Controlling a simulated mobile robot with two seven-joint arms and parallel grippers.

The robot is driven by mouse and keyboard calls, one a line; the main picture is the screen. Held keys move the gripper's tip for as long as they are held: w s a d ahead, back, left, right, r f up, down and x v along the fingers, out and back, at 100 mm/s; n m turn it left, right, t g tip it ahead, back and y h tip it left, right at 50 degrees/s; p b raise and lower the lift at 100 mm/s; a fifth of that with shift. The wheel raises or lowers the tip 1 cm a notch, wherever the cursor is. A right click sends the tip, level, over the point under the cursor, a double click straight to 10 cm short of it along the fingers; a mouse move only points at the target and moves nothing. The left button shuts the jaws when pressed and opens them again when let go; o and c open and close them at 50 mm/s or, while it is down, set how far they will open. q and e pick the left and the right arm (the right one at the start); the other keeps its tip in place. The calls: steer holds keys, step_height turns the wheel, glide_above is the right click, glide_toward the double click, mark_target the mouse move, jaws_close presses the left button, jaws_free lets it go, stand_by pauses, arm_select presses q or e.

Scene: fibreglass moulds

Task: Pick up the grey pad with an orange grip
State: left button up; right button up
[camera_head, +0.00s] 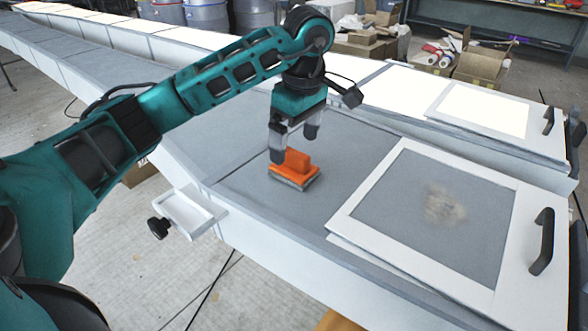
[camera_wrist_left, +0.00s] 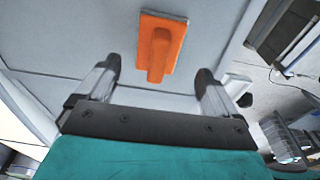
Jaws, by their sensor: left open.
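The grey pad (camera_head: 292,183) with its orange grip (camera_head: 297,162) lies on the grey mould surface (camera_head: 240,137) in the head view. In the left wrist view the orange grip (camera_wrist_left: 160,52) stands up from the pad, ahead of the fingertips and roughly between their lines. My left gripper (camera_head: 294,145) is open and empty, pointing down just above and behind the pad. In the left wrist view the two fingers (camera_wrist_left: 158,78) are spread wide and do not touch the grip. My right gripper is in neither view.
A white-framed panel (camera_head: 375,180) with a dusty patch and a black handle (camera_head: 543,240) is to the right of the pad. A small white tray (camera_head: 187,212) with a black knob hangs at the mould's near-left edge. Cardboard boxes (camera_head: 480,66) stand far behind.

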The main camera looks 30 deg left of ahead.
mark_target(294, 152)
arm_select(q)
steer(key=f, duration=0.5)
steer(key=shift+w+a, duration=0.15)
steer(key=shift+a, duration=0.15)
steer(key=c, duration=1.2)
steer(key=shift+r, duration=0.1)
steer(key=shift+r+p, duration=1.45)
steer(key=shift+r, duration=8.5)
